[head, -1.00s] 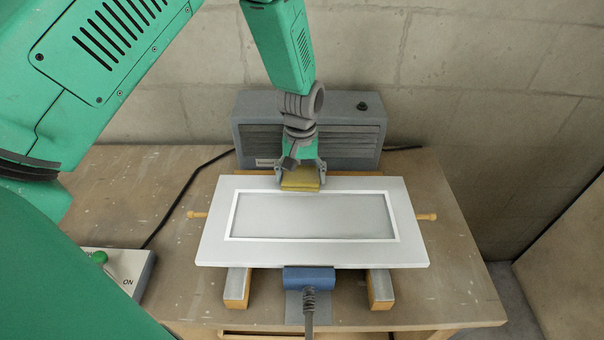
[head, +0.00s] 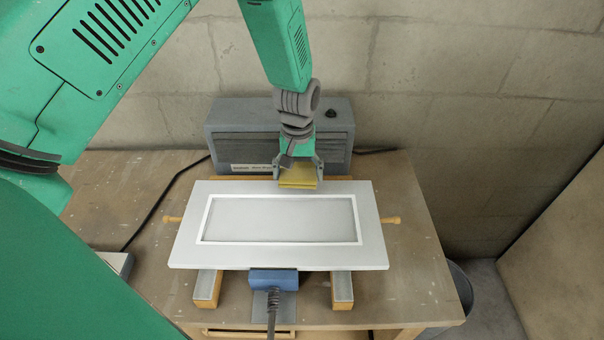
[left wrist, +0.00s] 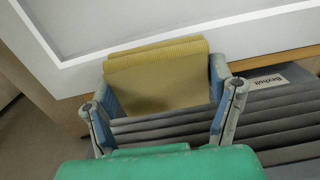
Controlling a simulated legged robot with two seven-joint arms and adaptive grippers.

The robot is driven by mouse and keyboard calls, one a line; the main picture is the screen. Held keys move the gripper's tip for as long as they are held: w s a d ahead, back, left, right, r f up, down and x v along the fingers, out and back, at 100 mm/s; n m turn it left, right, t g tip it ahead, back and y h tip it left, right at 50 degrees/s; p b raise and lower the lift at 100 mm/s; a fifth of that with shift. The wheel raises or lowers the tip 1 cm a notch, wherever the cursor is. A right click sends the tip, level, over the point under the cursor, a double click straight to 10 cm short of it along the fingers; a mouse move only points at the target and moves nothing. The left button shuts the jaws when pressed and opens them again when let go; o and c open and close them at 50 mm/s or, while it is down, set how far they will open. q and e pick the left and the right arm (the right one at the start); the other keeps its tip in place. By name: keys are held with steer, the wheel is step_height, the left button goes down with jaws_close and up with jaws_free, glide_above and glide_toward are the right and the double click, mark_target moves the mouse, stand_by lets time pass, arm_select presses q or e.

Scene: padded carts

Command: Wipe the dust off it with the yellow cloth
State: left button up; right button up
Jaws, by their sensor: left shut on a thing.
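A white panel (head: 370,225) lies flat on the bench, with a raised white border around a grey inner field (head: 280,218). The field looks hazy and slightly darker toward its edges. My left gripper (head: 298,179) is shut on the folded yellow cloth (head: 298,174), at the panel's back edge, right of its middle. In the left wrist view the cloth (left wrist: 160,75) sits between the two fingers, next to the panel's edge (left wrist: 110,70). Whether it touches the panel is unclear. My right gripper is not in view.
A grey slatted box (head: 235,150) stands close behind the panel. Padded wooden supports (head: 207,288) lie under it, and a blue block (head: 273,281) with a cable is at its front edge. Wooden pegs (head: 390,220) stick out sideways. A dark bin (head: 460,285) is right of the bench (head: 415,265).

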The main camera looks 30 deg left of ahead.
arm_select(q)
step_height(320, 180, up, 2)
steer(key=shift+a+p, duration=0.15)
steer(key=shift+p, duration=0.5)
steer(key=shift+w+r+p, duration=0.15)
steer(key=shift+r+p, duration=0.9)
steer(key=shift+r, duration=0.15)
steer(key=shift+d+r, duration=0.15)
steer(key=shift+d, duration=0.1)
steer(key=shift+a, duration=0.25)
